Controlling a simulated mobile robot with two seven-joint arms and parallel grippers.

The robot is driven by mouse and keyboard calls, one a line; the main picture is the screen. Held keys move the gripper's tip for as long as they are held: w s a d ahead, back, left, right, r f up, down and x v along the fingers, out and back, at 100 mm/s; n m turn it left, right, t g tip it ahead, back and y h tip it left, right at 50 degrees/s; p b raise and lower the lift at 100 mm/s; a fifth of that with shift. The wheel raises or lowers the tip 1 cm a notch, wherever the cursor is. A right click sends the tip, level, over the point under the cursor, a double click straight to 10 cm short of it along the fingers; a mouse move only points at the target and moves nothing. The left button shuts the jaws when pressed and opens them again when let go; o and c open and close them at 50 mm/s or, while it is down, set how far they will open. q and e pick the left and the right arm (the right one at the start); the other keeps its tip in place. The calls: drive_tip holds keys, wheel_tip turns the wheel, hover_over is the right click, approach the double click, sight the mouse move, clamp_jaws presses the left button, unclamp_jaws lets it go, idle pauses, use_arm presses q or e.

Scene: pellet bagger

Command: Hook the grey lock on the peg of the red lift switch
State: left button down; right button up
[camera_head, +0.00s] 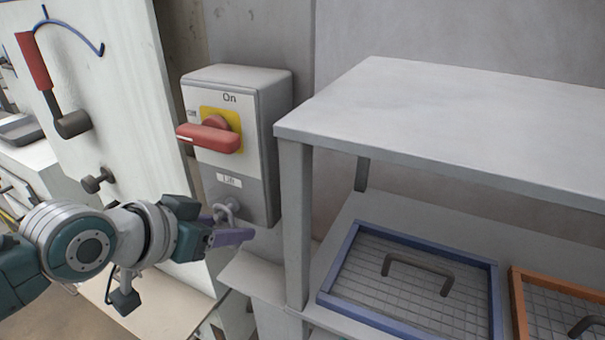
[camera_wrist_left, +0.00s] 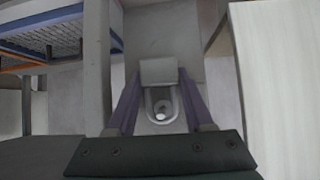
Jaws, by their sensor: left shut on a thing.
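The red lift switch (camera_head: 212,137) has a red handle on a yellow plate, on a grey box marked "On" and "Lift". My left gripper (camera_head: 222,228) is just below and in front of the box's lower face. Its purple fingers are shut on the grey lock (camera_head: 226,211). In the left wrist view the lock (camera_wrist_left: 158,72) sits between the fingertips (camera_wrist_left: 158,95), its U-shaped shackle toward the camera. A pale round end, looking like the peg (camera_wrist_left: 161,112), shows inside the loop. I cannot tell whether the shackle hangs on it. My right gripper is out of view.
A grey shelf unit (camera_head: 430,120) stands right of the switch, its post close by. Its lower shelf holds a blue-framed mesh tray (camera_head: 400,290) and an orange-framed one (camera_head: 540,310). A white panel with a red-handled lever (camera_head: 35,65) stands left.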

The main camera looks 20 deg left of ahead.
use_arm(q)
drive_tip(key=shift+c, duration=1)
unclamp_jaws()
drive_tip(key=p+v, duration=0.1)
drive_tip(key=v, duration=0.9)
drive_tip(key=s+d+g+y+p, duration=0.1)
drive_tip(key=s+d+g, duration=0.3)
drive_tip(key=s, duration=0.4)
drive_tip(key=s+d+g+p, duration=0.1)
drive_tip(key=s+d+g, duration=0.2)
drive_tip(key=s, duration=0.4)
wheel_tip(320, 180, up, 26)
drive_tip(key=p, duration=2.5)
drive_tip(key=shift+d, duration=0.1)
